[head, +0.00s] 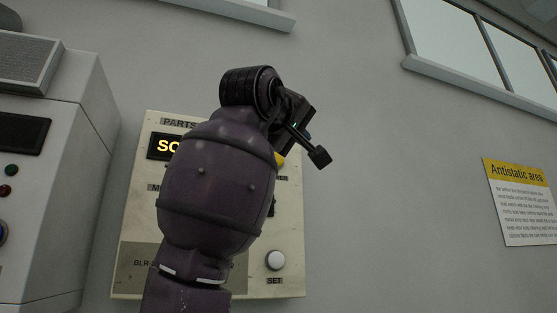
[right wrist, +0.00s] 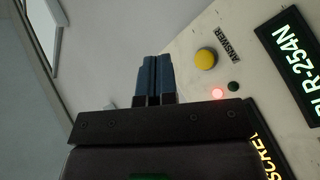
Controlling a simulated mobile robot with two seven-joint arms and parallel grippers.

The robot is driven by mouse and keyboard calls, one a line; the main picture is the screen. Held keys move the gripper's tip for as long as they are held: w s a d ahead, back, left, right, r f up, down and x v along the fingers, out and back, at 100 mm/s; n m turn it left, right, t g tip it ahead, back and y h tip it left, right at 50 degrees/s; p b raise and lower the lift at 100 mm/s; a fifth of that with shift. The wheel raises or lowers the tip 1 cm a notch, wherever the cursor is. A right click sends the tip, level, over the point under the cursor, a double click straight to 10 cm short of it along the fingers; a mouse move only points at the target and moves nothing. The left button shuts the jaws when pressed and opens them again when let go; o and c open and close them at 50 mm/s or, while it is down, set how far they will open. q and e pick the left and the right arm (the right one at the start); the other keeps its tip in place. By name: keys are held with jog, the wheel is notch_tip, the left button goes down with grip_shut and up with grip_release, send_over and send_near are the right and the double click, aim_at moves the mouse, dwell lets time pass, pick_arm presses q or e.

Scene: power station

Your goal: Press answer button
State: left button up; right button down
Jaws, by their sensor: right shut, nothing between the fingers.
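The answer button is a round yellow button (right wrist: 205,59) beside the label ANSWER on a beige panel (right wrist: 185,48) in the right wrist view. In the head view only a sliver of the yellow button (head: 280,160) shows past my arm. My right gripper (right wrist: 157,60) has its blue fingers together with nothing between them. In the right wrist view its fingertips appear left of the button, apart from it in the picture; the depth gap is hard to tell. In the head view my purple right arm covers the panel's middle. My left gripper is not in view.
A red lit lamp (right wrist: 217,93) and a dark round part (right wrist: 233,86) sit near the button. A white SET button (head: 276,260) is low on the panel. A grey cabinet (head: 75,200) stands left. An antistatic sign (head: 520,200) hangs right on bare wall.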

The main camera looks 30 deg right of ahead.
pick_arm(q)
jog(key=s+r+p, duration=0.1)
jog(key=p, duration=0.2)
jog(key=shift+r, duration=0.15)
pick_arm(e)
jog(key=w+d, duration=0.2)
jog(key=w, duration=0.6)
jog(key=shift+w, duration=0.35)
dwell(1.2)
jog(key=shift+w+d, duration=0.1)
jog(key=shift+w, duration=0.05)
dwell(0.4)
jog(key=shift+w+d, duration=0.1)
jog(key=shift+w, duration=0.15)
